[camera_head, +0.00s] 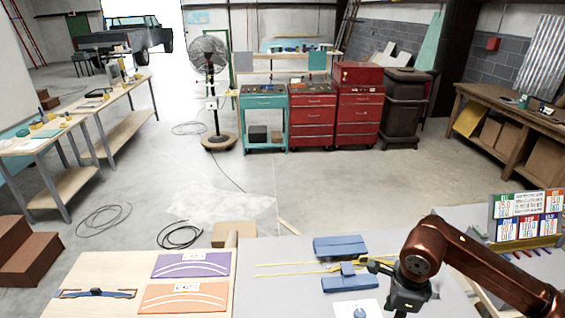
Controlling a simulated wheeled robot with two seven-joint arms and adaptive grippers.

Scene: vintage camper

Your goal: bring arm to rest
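My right arm, copper-coloured, comes in from the lower right over the grey tabletop (280,292). Its dark gripper (368,264) is at the arm's left end, close beside a small blue piece (347,268). I cannot tell whether it touches that piece or whether its fingers are open or shut. Blue blocks lie on the tabletop, one farther back (340,244) and one nearer (350,284). Thin yellow strips (285,264) run between them to the left. My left arm and gripper are not in view.
A wooden board with a purple panel (192,264) and an orange panel (184,297) lies at front left. A sign rack (527,217) stands at the right, near my arm. A white sheet (358,309) lies at the front edge. Free tabletop lies left of the blocks.

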